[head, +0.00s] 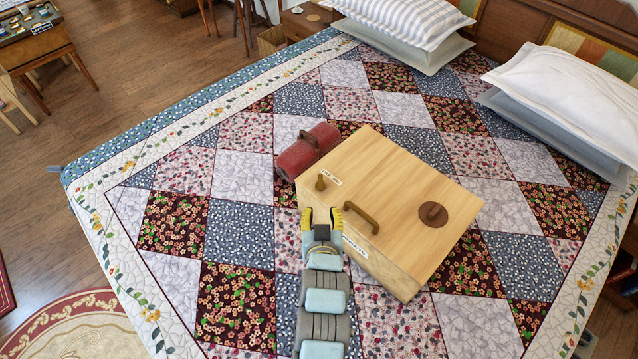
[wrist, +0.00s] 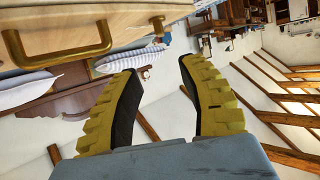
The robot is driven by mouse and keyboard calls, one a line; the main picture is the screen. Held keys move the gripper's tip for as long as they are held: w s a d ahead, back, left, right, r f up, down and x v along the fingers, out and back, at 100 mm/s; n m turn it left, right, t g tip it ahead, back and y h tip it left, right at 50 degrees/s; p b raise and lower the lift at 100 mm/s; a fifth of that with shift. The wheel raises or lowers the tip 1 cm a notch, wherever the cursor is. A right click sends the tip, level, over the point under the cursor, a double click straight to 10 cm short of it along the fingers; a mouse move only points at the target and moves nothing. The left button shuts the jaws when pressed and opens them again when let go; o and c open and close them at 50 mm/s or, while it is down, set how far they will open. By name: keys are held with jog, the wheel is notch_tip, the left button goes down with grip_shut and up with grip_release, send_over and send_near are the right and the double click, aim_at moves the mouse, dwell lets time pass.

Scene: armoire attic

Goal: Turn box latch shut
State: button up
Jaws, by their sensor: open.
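A light wooden box (head: 393,190) lies on the quilted bed. On its top are a bronze handle (head: 361,217), a small brown latch-like piece (head: 321,182) beside a white label, and a round dark brown disc (head: 433,214). Which piece is the latch is not certain. My gripper (head: 322,213) is open and empty at the box's near left edge, close to the small piece and left of the handle. In the wrist view, the open fingers (wrist: 158,68) are apart from the box; the handle (wrist: 60,42) shows at upper left and the small piece (wrist: 158,24) above the fingertips.
A red cylindrical case (head: 307,152) with a handle lies against the box's far left side. Striped and white pillows (head: 565,95) are at the back. The patterned quilt (head: 190,165) is clear to the left. A small table (head: 35,45) stands at the far left.

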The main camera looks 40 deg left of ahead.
aim_at(321, 183)
jog(key=b+x, duration=0.4)
jog(key=x, duration=1)
jog(key=shift+w+a, duration=0.2)
jog(key=shift+w, duration=0.05)
jog(key=shift+w+a+f, duration=0.3)
grip_shut()
